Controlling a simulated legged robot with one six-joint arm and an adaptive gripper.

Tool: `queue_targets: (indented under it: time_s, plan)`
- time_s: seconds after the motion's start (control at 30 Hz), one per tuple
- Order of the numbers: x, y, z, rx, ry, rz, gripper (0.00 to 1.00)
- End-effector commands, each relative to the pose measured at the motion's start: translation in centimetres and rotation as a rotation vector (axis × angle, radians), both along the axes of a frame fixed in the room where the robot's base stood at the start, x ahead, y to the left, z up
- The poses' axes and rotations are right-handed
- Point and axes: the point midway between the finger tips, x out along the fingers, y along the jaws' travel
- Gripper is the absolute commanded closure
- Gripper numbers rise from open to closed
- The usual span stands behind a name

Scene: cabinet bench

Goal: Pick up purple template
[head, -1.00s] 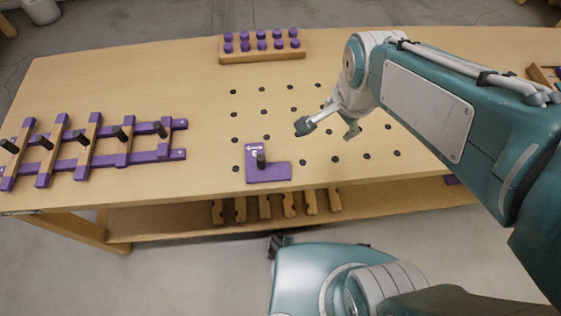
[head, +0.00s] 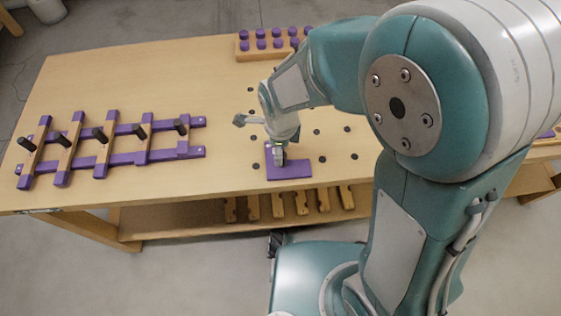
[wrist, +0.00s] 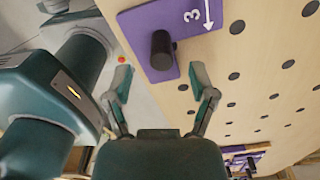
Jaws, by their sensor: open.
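The purple template (head: 291,171) is an L-shaped plate lying flat on the bench near its front edge. In the wrist view the purple template (wrist: 160,22) shows a white 3, an arrow and a black upright knob (wrist: 162,50). My gripper (wrist: 163,88) is open, with a finger on each side of the view and the knob just beyond the fingertips, roughly between their lines. In the head view my gripper (head: 277,148) is above the template and hides its knob and much of its upper part. Nothing is held.
The wooden bench (head: 100,90) has rows of dark holes around the template. A purple and wood rack with black knobs (head: 110,147) lies at the left. A wooden block with purple pegs (head: 250,49) stands at the back. Wooden pieces (head: 290,202) sit on the lower shelf.

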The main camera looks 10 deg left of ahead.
Motion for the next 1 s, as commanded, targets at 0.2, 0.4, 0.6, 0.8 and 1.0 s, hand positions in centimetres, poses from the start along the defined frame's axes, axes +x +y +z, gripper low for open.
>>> queue_targets:
  time_s: [0.2,0.4,0.6,0.8,1.0]
  plan:
    - [0.1,-0.2,-2.3,0.001,0.003,-0.001,0.27]
    - [0.2,0.0,-5.0,0.001,0.001,-0.001,0.27]
    - [0.2,0.1,-5.5,0.002,-0.002,0.000,0.27]
    - [0.2,0.1,-5.5,0.002,-0.002,0.000,0.67]
    - [0.2,0.0,-5.4,0.003,-0.002,-0.001,1.00]
